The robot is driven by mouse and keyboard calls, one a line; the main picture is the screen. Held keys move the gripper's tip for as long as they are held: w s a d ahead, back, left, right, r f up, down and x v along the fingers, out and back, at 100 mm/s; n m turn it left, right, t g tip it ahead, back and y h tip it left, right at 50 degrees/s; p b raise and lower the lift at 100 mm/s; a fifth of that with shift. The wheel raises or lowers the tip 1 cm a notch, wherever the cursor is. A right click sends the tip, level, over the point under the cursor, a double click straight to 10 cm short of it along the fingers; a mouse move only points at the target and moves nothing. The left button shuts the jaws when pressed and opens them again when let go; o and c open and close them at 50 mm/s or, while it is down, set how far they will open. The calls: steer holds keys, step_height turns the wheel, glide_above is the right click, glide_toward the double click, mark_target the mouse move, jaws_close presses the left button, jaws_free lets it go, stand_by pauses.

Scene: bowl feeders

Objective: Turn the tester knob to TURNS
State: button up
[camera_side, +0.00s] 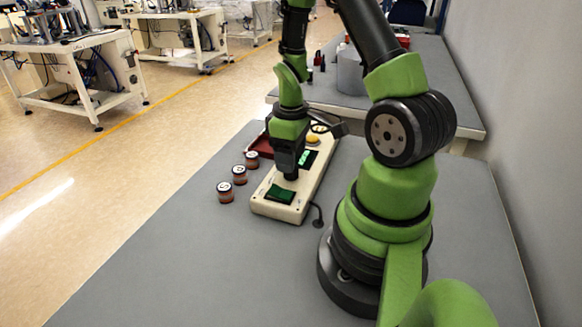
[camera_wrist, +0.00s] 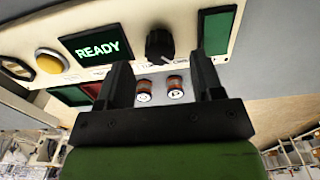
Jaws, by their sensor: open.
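The tester (camera_side: 275,210) is a cream box lying on the grey table. In the wrist view its panel (camera_wrist: 133,18) has a green-lit screen (camera_wrist: 96,43) reading READY, a round yellow button (camera_wrist: 51,61) and a black knob (camera_wrist: 159,43). The lettering by the knob is too small to read, so its setting cannot be told. My gripper (camera_side: 290,175) is over the tester, pointing down between the screen and a green pad (camera_side: 280,193), and hides the knob in the side view. In the wrist view my gripper (camera_wrist: 162,66) is open, its fingers spread either side of the knob's line and apart from it.
Several small red-brown cylinders with white lettered tops, one of them here (camera_side: 226,192), stand left of the tester. A dark red tray (camera_side: 262,144) lies behind them. A black cable (camera_side: 318,212) leaves the tester's right side. The table's front left is clear.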

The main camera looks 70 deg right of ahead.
steer(key=shift+f, duration=1.9)
steer(key=shift+c, duration=0.4)
steer(key=c, duration=0.8)
